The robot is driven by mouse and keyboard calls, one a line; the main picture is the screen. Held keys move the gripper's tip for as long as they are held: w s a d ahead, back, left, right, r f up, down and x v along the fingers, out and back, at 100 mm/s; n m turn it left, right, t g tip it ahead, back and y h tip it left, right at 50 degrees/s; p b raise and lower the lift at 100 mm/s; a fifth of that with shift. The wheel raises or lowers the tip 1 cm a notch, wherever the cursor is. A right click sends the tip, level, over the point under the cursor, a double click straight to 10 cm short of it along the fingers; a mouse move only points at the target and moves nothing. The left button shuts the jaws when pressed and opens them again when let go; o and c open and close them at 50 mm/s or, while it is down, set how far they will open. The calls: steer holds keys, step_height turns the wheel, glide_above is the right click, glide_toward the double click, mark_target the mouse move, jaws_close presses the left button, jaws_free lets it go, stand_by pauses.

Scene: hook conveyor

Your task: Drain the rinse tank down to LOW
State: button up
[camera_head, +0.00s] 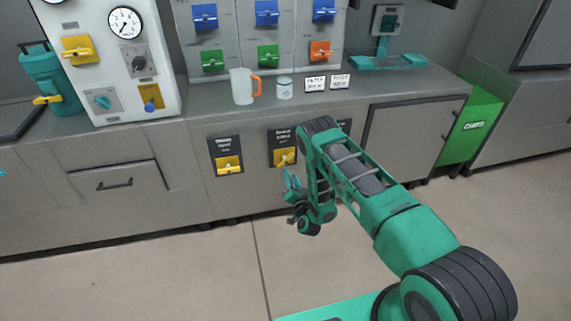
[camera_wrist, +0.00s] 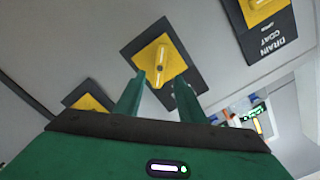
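Yellow drain valves sit on black plates in the lower cabinet front. The middle valve (camera_head: 284,158) has a label reading something like "DRAIN RINSE", too small to be sure. In the wrist view this yellow valve (camera_wrist: 161,60) is straight ahead, its pale handle pointing roughly up and down the picture. My gripper (camera_head: 292,184) is open and empty, just in front of and below it. In the wrist view the two fingers (camera_wrist: 160,92) stand apart, with the valve beyond their tips. No contact is clear. The left valve (camera_head: 229,166) is labelled "DRAIN COAT" in the wrist view (camera_wrist: 262,8).
A third yellow valve (camera_wrist: 88,103) shows in the wrist view; my arm mostly hides it in the head view. A pitcher (camera_head: 242,87), a jar (camera_head: 284,88) and small signs stand on the counter. A gauge panel (camera_head: 125,60) is at left. The floor in front is clear.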

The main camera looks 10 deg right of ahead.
mark_target(286, 163)
steer(key=w, duration=1)
steer(key=shift+w, duration=0.25)
steer(key=shift+d, duration=0.1)
jaws_close()
